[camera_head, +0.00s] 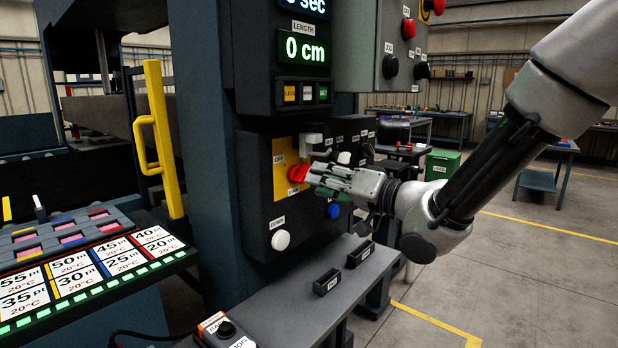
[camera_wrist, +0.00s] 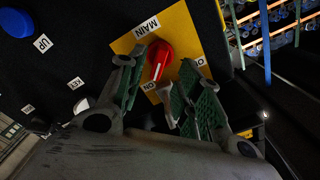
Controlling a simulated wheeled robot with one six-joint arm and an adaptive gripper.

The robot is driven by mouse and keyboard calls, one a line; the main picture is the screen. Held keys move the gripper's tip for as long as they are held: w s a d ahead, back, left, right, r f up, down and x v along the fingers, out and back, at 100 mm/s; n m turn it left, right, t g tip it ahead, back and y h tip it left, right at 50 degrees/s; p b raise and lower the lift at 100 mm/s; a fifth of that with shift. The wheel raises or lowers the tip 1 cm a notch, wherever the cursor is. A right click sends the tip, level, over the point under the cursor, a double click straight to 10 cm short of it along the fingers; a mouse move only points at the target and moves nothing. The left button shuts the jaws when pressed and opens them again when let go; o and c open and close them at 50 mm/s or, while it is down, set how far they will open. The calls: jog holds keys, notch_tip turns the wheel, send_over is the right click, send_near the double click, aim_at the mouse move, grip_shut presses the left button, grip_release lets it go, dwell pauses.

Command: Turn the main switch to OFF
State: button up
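The main switch is a red rotary knob (camera_head: 298,173) on a yellow plate (camera_head: 282,187) on the dark control box. In the wrist view, the knob (camera_wrist: 159,58) has a pale pointer mark directed toward the ON label (camera_wrist: 150,86). The MAIN label (camera_wrist: 147,27) is on its other side. A partly hidden label, seemingly OFF, is to the right. My gripper (camera_head: 314,179) is right in front of the knob. In the wrist view its green-padded fingers stand apart on either side of the knob, with visible gaps; contact cannot be told.
A white button (camera_head: 280,240) and a blue button (camera_head: 333,211) are on the same box. A grey shelf (camera_head: 300,300) with small black bins lies below. A yellow handle (camera_head: 158,140) stands left. The floor at right is open.

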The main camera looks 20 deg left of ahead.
aim_at(300, 174)
jog(key=x, duration=0.4)
jog(key=shift+w+a, duration=0.1)
grip_shut()
